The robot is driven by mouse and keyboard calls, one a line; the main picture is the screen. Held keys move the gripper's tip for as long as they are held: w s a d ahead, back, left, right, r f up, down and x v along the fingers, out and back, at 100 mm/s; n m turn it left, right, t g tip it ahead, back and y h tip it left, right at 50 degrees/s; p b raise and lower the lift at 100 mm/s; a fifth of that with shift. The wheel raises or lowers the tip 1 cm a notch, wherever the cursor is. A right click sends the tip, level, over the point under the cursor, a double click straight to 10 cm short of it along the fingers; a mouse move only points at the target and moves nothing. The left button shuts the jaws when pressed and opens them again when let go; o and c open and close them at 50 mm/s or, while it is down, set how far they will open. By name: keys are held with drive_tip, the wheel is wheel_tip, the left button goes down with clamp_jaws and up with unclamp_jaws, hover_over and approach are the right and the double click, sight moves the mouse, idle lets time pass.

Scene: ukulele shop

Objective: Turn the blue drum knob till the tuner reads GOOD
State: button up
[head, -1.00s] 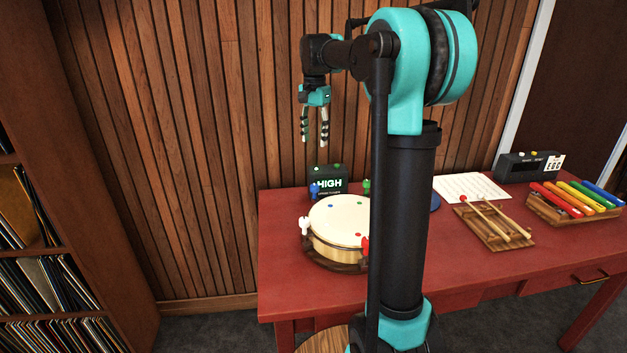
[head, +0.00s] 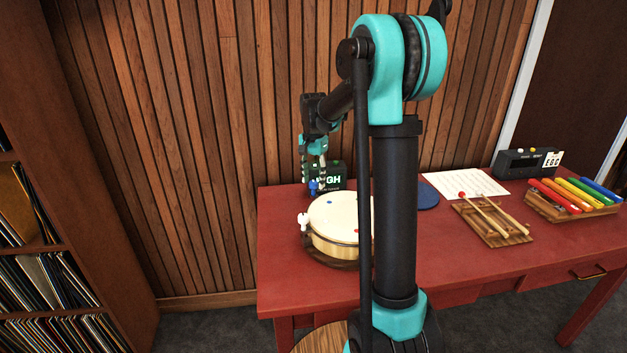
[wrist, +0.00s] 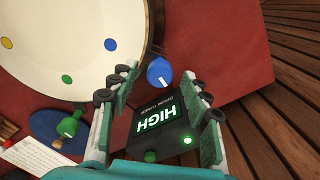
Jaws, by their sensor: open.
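The blue drum knob (wrist: 159,72) stands at the drum's rim; in the wrist view it lies between the tips of my gripper (wrist: 155,88), with a gap on each side. In the head view the knob (head: 313,187) is just below my gripper (head: 315,180), which is open. The tuner (wrist: 158,128) is a dark box behind the drum with green letters reading HIGH. In the head view the tuner (head: 336,182) is partly hidden by my gripper.
A white knob (head: 303,219) sits at the drum's left rim, and a green knob (wrist: 69,127) shows in the wrist view. Beaters (head: 488,215) on a wooden rack, coloured bars (head: 575,193) and a dark device (head: 527,162) stand to the right. The slatted wall is close behind.

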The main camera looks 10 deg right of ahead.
drive_tip(key=shift+f, duration=0.3)
clamp_jaws()
drive_tip(key=shift+n, duration=0.3)
drive_tip(key=shift+n, duration=2.6)
unclamp_jaws()
